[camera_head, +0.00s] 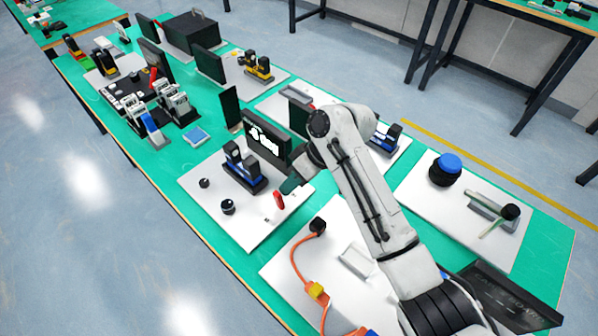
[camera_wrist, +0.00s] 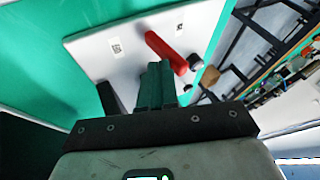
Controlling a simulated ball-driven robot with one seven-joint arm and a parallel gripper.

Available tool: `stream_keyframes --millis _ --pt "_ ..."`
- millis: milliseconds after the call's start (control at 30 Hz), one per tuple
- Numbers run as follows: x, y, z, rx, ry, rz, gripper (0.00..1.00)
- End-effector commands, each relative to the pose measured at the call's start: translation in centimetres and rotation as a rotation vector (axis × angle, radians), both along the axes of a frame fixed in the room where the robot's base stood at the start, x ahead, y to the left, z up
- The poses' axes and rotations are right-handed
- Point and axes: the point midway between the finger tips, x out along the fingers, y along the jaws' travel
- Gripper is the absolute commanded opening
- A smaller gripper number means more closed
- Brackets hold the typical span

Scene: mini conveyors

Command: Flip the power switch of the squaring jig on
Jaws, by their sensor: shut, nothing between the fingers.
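A red lever-like handle (camera_head: 279,201) stands on a white board (camera_head: 245,228) in the middle of the green table; I take it for the switch, but no readable label confirms this. In the wrist view the red handle (camera_wrist: 166,52) is a tilted red bar just beyond my fingertips. My gripper (camera_head: 289,187) is shut and empty, its green fingers (camera_wrist: 155,85) together, close beside the red handle. I cannot tell whether they touch. A blue-and-black device (camera_head: 243,170) on the same board may be the jig. The switch's on or off position cannot be told.
A black screen (camera_head: 267,145) stands behind the board. Two black knobs, one of them near the board's front (camera_head: 228,207), sit left of the red handle. An orange cable (camera_head: 297,262) lies on the neighbouring board. The board's front part is bare.

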Motion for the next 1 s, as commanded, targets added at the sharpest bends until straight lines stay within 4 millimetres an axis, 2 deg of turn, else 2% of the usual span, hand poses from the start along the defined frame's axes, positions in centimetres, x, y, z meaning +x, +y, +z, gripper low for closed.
stream_keyframes --millis 433,800,1000 --pt "-0.3 0.2 0.1 -0.011 -0.013 0.001 0.0" --pt "-2.1 1.7 0.8 -0.164 -0.209 0.003 0.0" --pt "-2.7 2.1 0.5 -0.169 -0.219 0.0 0.0"
